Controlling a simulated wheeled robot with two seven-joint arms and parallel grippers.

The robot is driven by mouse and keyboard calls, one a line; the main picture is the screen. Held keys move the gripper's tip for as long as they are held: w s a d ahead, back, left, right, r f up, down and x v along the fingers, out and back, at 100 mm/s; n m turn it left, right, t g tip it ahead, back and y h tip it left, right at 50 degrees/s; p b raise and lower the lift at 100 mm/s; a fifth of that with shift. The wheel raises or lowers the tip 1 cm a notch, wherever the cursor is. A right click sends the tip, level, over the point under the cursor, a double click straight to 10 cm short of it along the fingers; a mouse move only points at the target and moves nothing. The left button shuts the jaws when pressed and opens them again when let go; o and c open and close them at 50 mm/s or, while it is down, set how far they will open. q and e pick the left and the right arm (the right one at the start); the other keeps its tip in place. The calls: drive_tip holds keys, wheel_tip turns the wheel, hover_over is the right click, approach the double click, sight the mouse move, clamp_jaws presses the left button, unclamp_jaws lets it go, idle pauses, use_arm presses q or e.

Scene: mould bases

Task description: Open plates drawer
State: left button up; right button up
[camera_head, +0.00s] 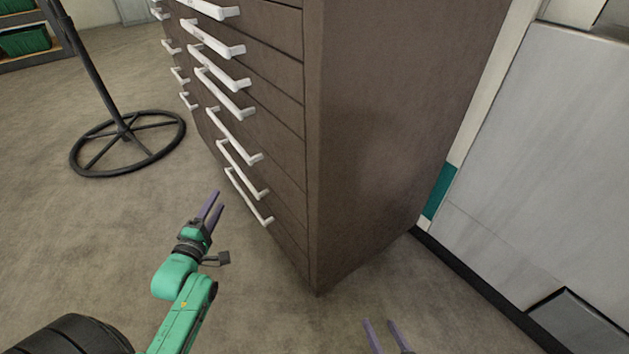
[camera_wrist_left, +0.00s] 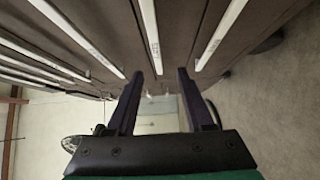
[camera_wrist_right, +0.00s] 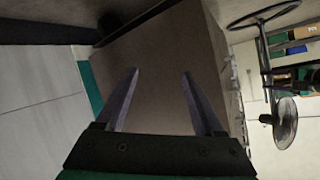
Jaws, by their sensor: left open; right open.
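The brown drawer cabinet (camera_head: 375,120) fills the middle of the head view, its front carrying several long white handles, and its visible drawers look shut. Labels on the handles are too small to read, so I cannot tell which is the plates drawer. My left gripper (camera_head: 212,204) is open and empty, in front of and apart from the lower handles (camera_head: 247,197). In the left wrist view a handle (camera_wrist_left: 150,38) shows beyond and between the fingers. My right gripper (camera_head: 386,338) is open and empty near the cabinet's side, which also shows in the right wrist view (camera_wrist_right: 165,65).
A black round stand base (camera_head: 128,143) with a pole is on the floor at the left. A grey panel (camera_head: 560,170) stands to the right of the cabinet. Shelves with green bins (camera_head: 24,41) are at the far left.

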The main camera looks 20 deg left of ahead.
use_arm(q)
drive_tip(key=b, duration=0.3)
approach(235, 165)
drive_tip(key=w+f, duration=0.2)
drive_tip(key=w, duration=0.2)
drive_tip(key=w+b, duration=0.1)
drive_tip(key=w, duration=0.1)
drive_tip(key=w+a, duration=0.1)
drive_tip(key=w, duration=0.1)
drive_tip(key=w+r+b, duration=0.1)
drive_tip(key=w, duration=0.1)
drive_tip(key=shift+a+b, duration=0.3)
drive_tip(key=shift+a, duration=0.05)
clamp_jaws()
use_arm(e)
drive_tip(key=w+d+r+t+y, duration=0.1)
drive_tip(key=w+r+t, duration=0.6)
drive_tip(key=w+r, duration=0.4)
wheel_tip(235, 165, up, 4)
drive_tip(key=shift+w+d+f+t, duration=0.15)
drive_tip(key=shift+w+f+t, duration=0.1)
drive_tip(key=shift+w+t, duration=0.05)
